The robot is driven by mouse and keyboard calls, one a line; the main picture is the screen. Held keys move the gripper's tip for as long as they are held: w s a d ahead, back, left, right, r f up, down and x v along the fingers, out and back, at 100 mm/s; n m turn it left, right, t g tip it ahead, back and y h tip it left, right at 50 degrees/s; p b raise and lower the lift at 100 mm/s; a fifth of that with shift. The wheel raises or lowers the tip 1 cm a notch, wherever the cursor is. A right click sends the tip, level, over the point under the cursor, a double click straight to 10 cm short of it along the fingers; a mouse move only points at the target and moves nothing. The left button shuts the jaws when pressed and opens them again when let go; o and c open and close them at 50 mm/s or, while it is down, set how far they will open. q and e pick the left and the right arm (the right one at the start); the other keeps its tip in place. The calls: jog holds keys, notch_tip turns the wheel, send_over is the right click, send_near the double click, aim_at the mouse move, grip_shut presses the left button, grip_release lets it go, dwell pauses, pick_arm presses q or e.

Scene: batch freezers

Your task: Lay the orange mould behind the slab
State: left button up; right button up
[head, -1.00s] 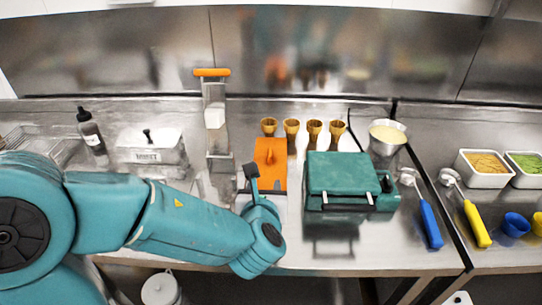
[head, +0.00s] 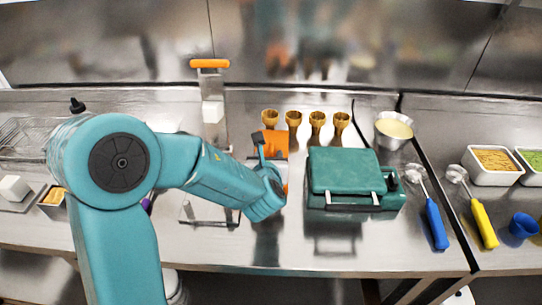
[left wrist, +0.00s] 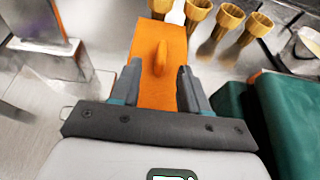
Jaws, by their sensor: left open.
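The orange mould (head: 276,143) is a flat rectangular piece lying on the steel counter, partly hidden by my left arm in the head view. In the left wrist view the orange mould (left wrist: 150,42) shows a raised ridge on top. My left gripper (head: 262,149) is over it. In the left wrist view the left gripper (left wrist: 159,72) is open, with one finger at each side of the mould; I cannot tell whether they touch it. I cannot make out which thing is the slab. My right gripper is not in view.
A green press (head: 342,172) stands close to the right of the mould. Several brown cones (head: 317,121) stand behind.

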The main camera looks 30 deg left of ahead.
aim_at(271, 150)
pick_arm(q)
jog(key=p+x, duration=0.1)
jog(key=x, duration=0.3)
jog(key=shift+w+f, duration=0.15)
jog(key=shift+w, duration=0.2)
jog(key=shift+w+a+f+p, duration=0.2)
jog(key=shift+w+a+p, duration=0.1)
jog(key=shift+w+a, duration=0.05)
jog(key=shift+s+d, duration=0.1)
grip_shut()
jog(key=shift+r, duration=0.1)
